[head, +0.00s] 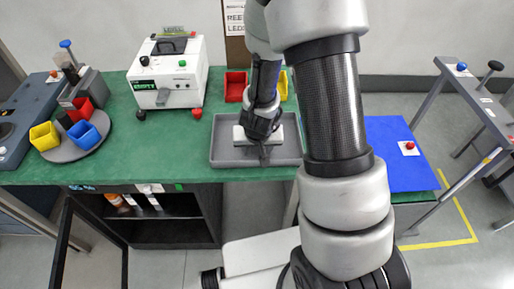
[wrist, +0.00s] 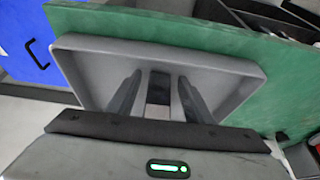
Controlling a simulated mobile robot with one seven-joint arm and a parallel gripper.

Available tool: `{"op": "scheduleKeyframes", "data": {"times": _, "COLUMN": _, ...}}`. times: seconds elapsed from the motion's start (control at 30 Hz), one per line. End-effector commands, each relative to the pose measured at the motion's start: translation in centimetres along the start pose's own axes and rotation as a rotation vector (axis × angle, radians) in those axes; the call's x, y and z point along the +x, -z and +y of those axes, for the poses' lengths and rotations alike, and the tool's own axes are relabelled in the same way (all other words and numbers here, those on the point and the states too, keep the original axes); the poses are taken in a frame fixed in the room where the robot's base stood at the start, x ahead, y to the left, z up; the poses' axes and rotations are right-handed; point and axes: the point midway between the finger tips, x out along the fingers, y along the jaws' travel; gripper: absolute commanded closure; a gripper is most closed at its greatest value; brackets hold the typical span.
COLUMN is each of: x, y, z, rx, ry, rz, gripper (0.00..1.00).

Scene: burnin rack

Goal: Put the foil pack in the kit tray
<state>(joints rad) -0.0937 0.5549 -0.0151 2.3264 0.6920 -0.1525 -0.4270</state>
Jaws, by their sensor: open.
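The kit tray (head: 222,156) is a shallow grey tray on the green bench, below my gripper (head: 264,156). In the wrist view the tray (wrist: 85,65) fills the middle, with its rim around my fingers. My gripper (wrist: 158,98) is open, its two dark fingers apart and pointing into the tray. A small dark, squarish patch (wrist: 158,88) shows between the fingers. I cannot tell whether it is the foil pack or whether it touches the fingers or tray floor. No other thing that could be the foil pack is clear in the head view, where my arm hides part of the tray.
A white tester (head: 168,75) stands left of the tray. A round grey turntable (head: 65,152) holds red, yellow and blue bins. A red bin (head: 235,86) stands behind the tray. A blue mat (head: 395,170) lies at right. Green bench is clear left of the tray.

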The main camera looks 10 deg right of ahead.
Motion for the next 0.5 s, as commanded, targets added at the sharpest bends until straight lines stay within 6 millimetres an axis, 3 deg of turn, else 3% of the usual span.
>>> {"op": "scheduleKeyframes", "data": {"times": 0.5, "x": -10.4, "y": 0.2, "z": -0.1, "rx": -0.003, "ry": 0.002, "rz": 0.001, "gripper": 0.53}}
